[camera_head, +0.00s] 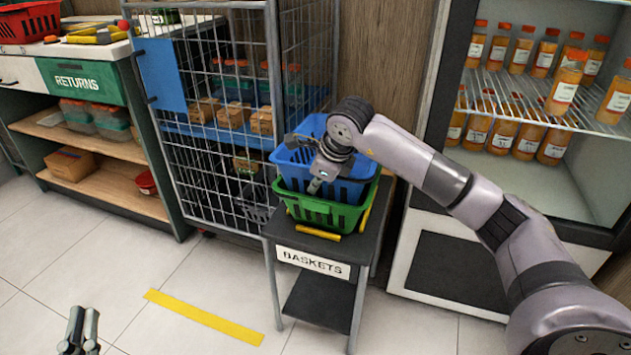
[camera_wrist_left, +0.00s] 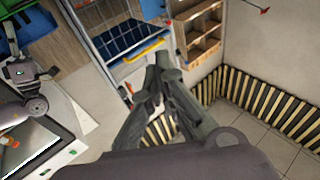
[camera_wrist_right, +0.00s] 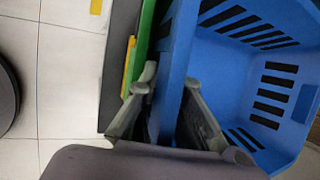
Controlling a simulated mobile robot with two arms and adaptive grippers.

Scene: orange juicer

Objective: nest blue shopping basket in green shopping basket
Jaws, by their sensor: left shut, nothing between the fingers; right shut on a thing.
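The blue basket (camera_head: 306,160) is at the green basket (camera_head: 318,211) on the small stand. Its lower part is within the green rim and its upper part rises above it. Whether it rests on the green basket's floor is hidden. My right gripper (camera_head: 317,183) is shut on the blue basket's near wall. In the right wrist view the fingers (camera_wrist_right: 168,88) straddle this wall, with the blue interior (camera_wrist_right: 232,75) to the right and a strip of green (camera_wrist_right: 147,38) to the left. My left gripper (camera_head: 79,340) is shut and empty, low at the left, far from both baskets.
The stand (camera_head: 313,262) is labelled BASKETS. A wire cage (camera_head: 215,150) stands to its left and a fridge of bottles (camera_head: 535,165) to its right. The returns counter (camera_head: 75,82) holds a red basket (camera_head: 28,22). The floor in front is clear, with a yellow stripe (camera_head: 205,317).

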